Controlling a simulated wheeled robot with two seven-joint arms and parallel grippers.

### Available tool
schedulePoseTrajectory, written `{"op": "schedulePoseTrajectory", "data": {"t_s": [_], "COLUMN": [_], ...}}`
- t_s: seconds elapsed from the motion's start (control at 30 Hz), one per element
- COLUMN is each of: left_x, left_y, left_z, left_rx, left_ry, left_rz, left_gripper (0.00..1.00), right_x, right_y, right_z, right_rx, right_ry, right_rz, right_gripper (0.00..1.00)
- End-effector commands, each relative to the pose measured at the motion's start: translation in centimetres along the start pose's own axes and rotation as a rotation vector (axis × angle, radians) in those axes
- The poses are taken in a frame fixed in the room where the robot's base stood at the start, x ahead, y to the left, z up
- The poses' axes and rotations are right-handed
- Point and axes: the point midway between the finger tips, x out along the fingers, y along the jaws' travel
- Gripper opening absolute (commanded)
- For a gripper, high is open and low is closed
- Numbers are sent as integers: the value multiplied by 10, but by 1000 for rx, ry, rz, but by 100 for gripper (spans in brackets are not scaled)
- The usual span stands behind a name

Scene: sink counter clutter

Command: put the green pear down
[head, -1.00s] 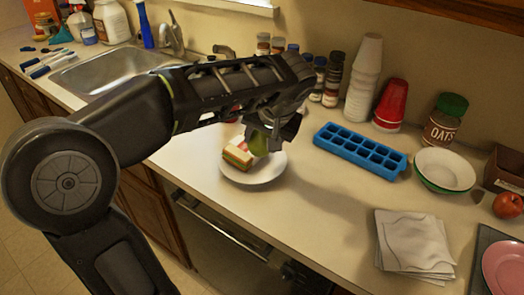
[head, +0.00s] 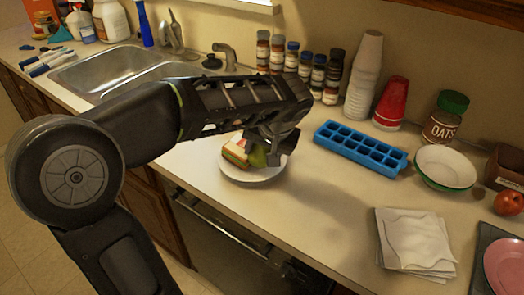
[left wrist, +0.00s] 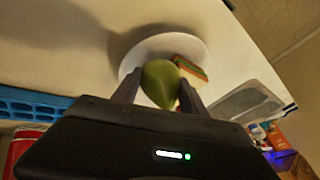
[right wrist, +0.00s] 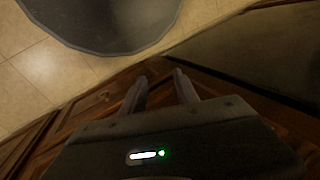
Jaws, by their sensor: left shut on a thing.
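The green pear (head: 258,157) is between the fingers of my left gripper (head: 268,156), which is shut on it. The pear is at the white plate (head: 240,177), beside a sandwich (head: 235,151) on its left. In the left wrist view the pear (left wrist: 160,82) sits between both fingertips, over the plate (left wrist: 140,52), with the sandwich (left wrist: 190,70) close by. I cannot tell whether the pear touches the plate. My right gripper (right wrist: 160,82) shows in the right wrist view with its fingers apart and nothing between them, facing the cabinet fronts and floor.
A blue ice tray (head: 360,149) lies right of the plate. Spice bottles (head: 305,68), stacked white cups (head: 364,75) and a red cup (head: 391,103) stand behind. White napkins (head: 412,240) lie front right. Counter between plate and napkins is clear. The sink (head: 120,72) is at left.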

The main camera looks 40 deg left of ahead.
Motion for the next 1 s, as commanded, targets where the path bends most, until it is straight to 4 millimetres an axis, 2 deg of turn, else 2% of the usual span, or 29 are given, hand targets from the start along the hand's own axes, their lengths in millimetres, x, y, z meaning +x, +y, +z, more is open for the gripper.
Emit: {"op": "schedulePoseTrajectory", "data": {"t_s": [0.13,0.17,0.4,0.77,0.97,1.0], "left_x": [4,3,3,1,-12,-14], "left_y": [2,1,1,0,-4,-2], "left_z": [2,1,1,0,-5,-4], "left_rx": [-1,0,0,0,0,-1], "left_ry": [1,0,0,0,0,4], "left_rz": [0,0,0,0,0,1], "left_gripper": [3,53,72,72,72,72], "right_x": [6,4,4,2,-14,-8], "right_y": [2,2,1,1,-5,-3], "right_z": [0,0,0,0,0,0], "right_rx": [0,0,0,0,0,0], "right_ry": [0,0,1,1,0,0], "right_rz": [0,0,0,0,0,0], "right_gripper": [36,36,36,36,36,36]}}
